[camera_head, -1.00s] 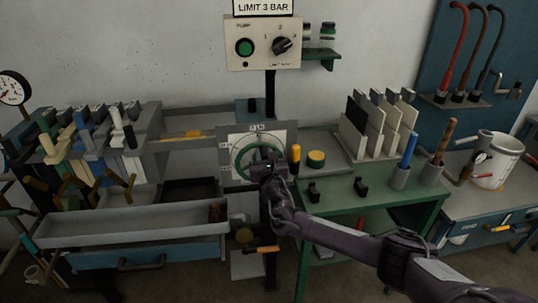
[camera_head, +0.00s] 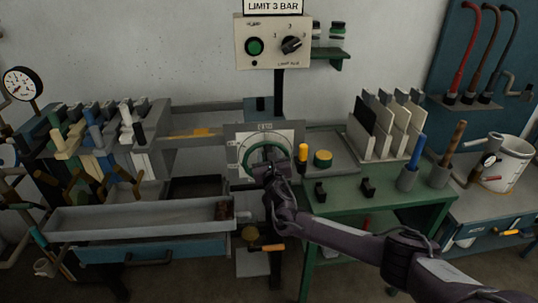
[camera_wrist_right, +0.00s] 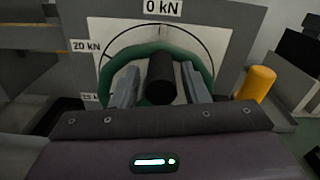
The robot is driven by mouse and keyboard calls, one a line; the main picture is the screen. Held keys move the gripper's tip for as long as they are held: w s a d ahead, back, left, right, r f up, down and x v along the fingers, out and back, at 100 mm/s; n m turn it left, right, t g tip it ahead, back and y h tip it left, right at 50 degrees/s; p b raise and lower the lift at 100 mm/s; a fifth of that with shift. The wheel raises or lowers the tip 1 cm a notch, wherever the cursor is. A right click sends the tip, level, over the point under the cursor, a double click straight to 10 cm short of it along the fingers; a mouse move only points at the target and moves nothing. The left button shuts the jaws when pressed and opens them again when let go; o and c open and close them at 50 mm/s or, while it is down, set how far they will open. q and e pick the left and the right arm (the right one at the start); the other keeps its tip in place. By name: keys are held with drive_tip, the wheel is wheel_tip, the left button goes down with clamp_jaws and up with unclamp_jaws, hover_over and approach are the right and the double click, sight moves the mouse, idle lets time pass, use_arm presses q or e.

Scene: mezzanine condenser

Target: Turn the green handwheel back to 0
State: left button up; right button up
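The green handwheel (camera_head: 246,150) is mounted on a pale dial plate (camera_head: 287,136) at the middle of the bench, partly hidden by my right gripper (camera_head: 268,165). In the right wrist view, the green rim (camera_wrist_right: 150,54) shows below a "0 kN" label (camera_wrist_right: 162,7), with a "20 kN" label (camera_wrist_right: 86,45) at the left. A black cylindrical knob (camera_wrist_right: 160,78) points towards the camera. My right gripper's grey fingers (camera_wrist_right: 160,90) stand on either side of this knob, with a small gap visible at the left finger. My left gripper is not in view.
A yellow-orange handle (camera_head: 303,154) stands just right of the dial plate. A control box (camera_head: 272,41) is on a post above. A grey tray (camera_head: 140,216) sits at the left, and a green table (camera_head: 375,203) with black clips is at the right.

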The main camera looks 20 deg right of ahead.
drive_tip(key=shift+o, duration=0.4)
drive_tip(key=shift+r, duration=0.2)
drive_tip(key=b+v, duration=0.1)
drive_tip(key=v, duration=0.6)
drive_tip(key=shift+s, duration=0.4)
drive_tip(key=shift+a, duration=0.1)
